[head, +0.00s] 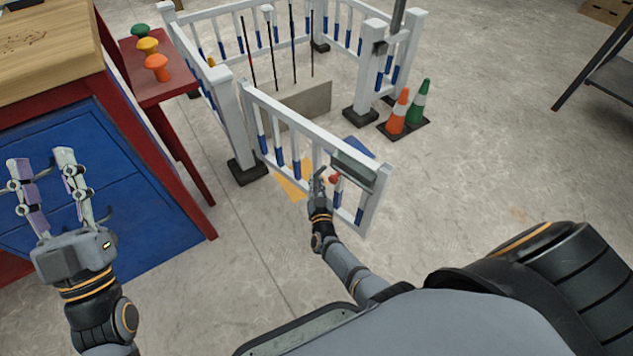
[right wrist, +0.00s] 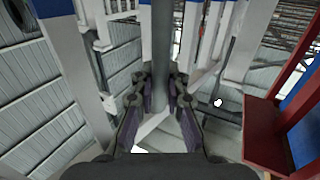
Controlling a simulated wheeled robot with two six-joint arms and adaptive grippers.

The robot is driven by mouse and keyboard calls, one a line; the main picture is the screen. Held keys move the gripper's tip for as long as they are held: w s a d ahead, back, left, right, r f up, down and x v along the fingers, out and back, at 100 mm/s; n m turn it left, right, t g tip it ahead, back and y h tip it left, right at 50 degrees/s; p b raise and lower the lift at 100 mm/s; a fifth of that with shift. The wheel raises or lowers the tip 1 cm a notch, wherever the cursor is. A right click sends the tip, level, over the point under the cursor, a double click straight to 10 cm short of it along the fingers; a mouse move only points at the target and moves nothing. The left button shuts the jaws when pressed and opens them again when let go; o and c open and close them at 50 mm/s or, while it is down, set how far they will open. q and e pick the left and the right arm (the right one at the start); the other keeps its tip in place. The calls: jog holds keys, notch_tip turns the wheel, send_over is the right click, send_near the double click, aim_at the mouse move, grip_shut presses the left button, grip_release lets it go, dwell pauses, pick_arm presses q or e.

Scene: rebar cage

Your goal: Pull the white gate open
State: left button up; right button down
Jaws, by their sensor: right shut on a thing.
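The white gate (head: 300,125) has blue-banded bars and a grey plate (head: 353,170) near its free end. It stands swung out from the fence, hinged at the left post (head: 232,110), with its free end well apart from the right post (head: 369,70). My right gripper (head: 318,182) is at the near face of the gate, beside a red knob (head: 335,178). In the right wrist view its fingers (right wrist: 160,85) close around a grey upright bar (right wrist: 163,45); the exact contact is partly hidden. My left gripper (head: 40,162) is open and empty at the left.
An orange cone (head: 398,112) and a green cone (head: 419,103) stand right of the right post. Inside the fence is a concrete block (head: 300,103) with upright rods. A red table (head: 165,85) and a blue-fronted workbench (head: 85,180) stand left.

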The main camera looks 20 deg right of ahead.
pick_arm(q)
jog(key=shift+a+f, duration=0.3)
pick_arm(e)
jog(key=shift+s+a+f, duration=0.2)
jog(key=shift+s+f, duration=0.1)
jog(key=shift+s, duration=0.1)
pick_arm(q)
jog(key=shift+r, duration=0.1)
pick_arm(e)
jog(key=c, duration=1.4)
grip_release()
jog(key=shift+r, duration=0.15)
pick_arm(q)
jog(key=shift+s+r, duration=0.15)
jog(key=shift+s, duration=0.05)
pick_arm(e)
jog(key=shift+o, duration=0.2)
jog(key=shift+w, duration=0.1)
pick_arm(q)
jog(key=shift+d, duration=0.1)
pick_arm(e)
jog(key=v, duration=1.2)
jog(key=shift+r, duration=0.1)
